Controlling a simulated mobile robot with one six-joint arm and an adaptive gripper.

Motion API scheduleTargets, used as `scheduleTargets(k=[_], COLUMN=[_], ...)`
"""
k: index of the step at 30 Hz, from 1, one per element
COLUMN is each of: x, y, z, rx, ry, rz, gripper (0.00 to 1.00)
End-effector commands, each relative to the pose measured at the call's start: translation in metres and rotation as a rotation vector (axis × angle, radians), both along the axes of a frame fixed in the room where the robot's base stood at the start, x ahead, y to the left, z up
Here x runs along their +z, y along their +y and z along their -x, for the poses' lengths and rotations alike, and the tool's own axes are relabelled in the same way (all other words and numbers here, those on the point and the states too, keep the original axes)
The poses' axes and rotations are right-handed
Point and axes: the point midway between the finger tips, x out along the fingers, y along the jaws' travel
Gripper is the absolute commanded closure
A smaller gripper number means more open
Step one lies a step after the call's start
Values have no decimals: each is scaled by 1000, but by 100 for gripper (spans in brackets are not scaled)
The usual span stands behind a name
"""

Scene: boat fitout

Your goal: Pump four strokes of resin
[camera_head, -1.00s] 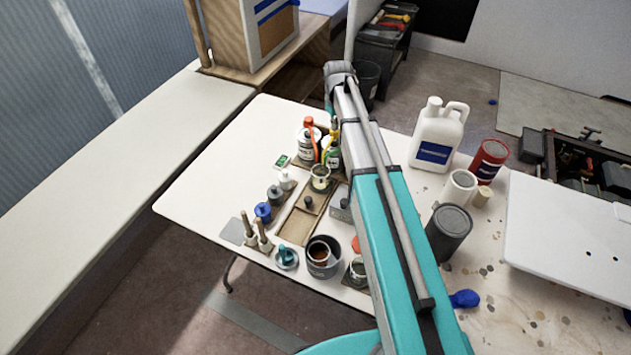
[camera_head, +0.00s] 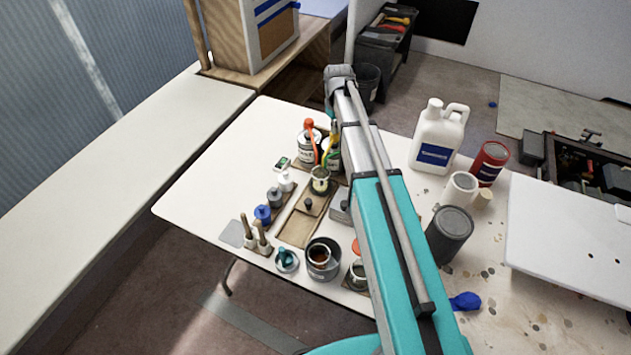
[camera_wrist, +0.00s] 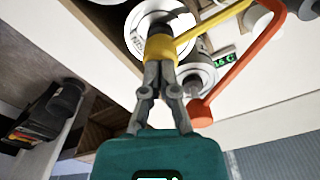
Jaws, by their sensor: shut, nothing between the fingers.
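Two pump containers stand side by side at the back of the table: one with an orange pump (camera_head: 310,128), one with a yellow pump (camera_head: 334,129), partly hidden by my arm. In the wrist view, my gripper (camera_wrist: 160,68) is shut and empty, its fingertips at the yellow pump head (camera_wrist: 160,43); I cannot tell whether they touch. The yellow spout reaches right, and the orange pump (camera_wrist: 245,70) is beside it. A small cup (camera_head: 320,181) stands in front of the containers. A small green display (camera_head: 283,162) is to their left.
Small bottles, a blue-topped jar (camera_head: 263,214), brushes and a dark pot (camera_head: 322,259) crowd the table's front. A white jug (camera_head: 438,138), red can (camera_head: 488,163) and dark can (camera_head: 450,233) stand right of my arm. The table's left end is clear.

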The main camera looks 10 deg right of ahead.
Motion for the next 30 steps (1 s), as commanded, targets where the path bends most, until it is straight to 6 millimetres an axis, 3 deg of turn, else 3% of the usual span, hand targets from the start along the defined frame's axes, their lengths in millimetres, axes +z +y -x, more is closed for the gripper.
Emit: scheduleTargets(k=[30], x=[44], y=[0], z=[0], rx=[0], ry=[0], rz=[0], gripper=[100])
